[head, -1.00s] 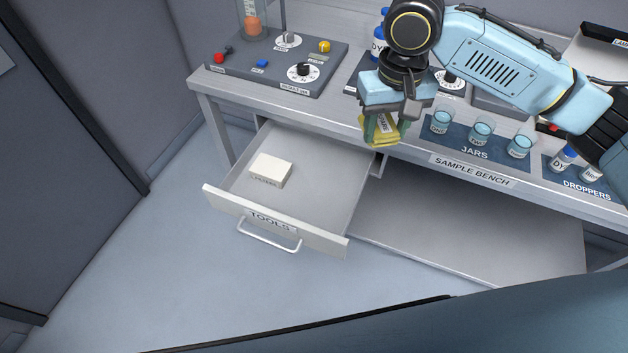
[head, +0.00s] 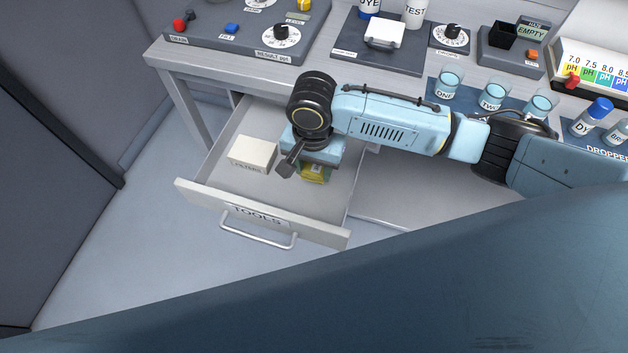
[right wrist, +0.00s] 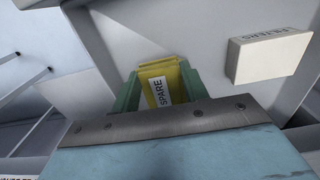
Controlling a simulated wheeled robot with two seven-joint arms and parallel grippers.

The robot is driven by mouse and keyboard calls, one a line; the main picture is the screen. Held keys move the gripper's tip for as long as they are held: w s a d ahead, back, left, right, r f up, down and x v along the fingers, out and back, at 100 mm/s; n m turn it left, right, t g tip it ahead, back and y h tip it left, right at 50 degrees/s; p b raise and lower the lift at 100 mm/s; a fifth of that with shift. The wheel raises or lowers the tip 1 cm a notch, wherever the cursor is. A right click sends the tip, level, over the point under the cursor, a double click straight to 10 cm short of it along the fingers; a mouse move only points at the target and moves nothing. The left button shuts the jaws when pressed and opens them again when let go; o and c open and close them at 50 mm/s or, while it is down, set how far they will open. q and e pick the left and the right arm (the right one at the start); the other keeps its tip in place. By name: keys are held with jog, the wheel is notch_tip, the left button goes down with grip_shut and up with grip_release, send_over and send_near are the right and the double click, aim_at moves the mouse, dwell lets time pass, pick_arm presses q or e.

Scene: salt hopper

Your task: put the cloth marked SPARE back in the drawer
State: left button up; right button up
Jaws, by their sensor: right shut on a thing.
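The yellow cloth (head: 314,172) is held by my right gripper (head: 310,168), over the right part of the open drawer (head: 225,186). In the right wrist view the cloth (right wrist: 161,85) shows a white SPARE label, and the green fingers (right wrist: 158,90) are shut on its two sides. The drawer, labelled TOOLS, is pulled out from the bench; its pale floor (right wrist: 140,50) lies behind the cloth. I cannot tell whether the cloth touches that floor. My left gripper is not in view.
A cream box (head: 252,153), marked FILTERS, lies in the drawer left of the gripper; it also shows in the right wrist view (right wrist: 268,55). Jars (head: 492,97) stand on the bench. A grey panel (head: 245,30) with knobs is at the back left.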

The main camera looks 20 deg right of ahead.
aim_at(313, 188)
jog(key=shift+w+f, duration=0.1)
jog(key=shift+f, duration=0.7)
notch_tip(313, 188, down, 3)
jog(key=shift+f+b, duration=0.1)
jog(key=shift+b, duration=0.55)
jog(key=shift+f, duration=0.2)
jog(key=o, duration=1)
jog(key=shift+c, duration=0.2)
jog(key=shift+r, duration=0.1)
notch_tip(313, 188, up, 11)
jog(key=p, duration=0.3)
jog(key=shift+r, duration=0.45)
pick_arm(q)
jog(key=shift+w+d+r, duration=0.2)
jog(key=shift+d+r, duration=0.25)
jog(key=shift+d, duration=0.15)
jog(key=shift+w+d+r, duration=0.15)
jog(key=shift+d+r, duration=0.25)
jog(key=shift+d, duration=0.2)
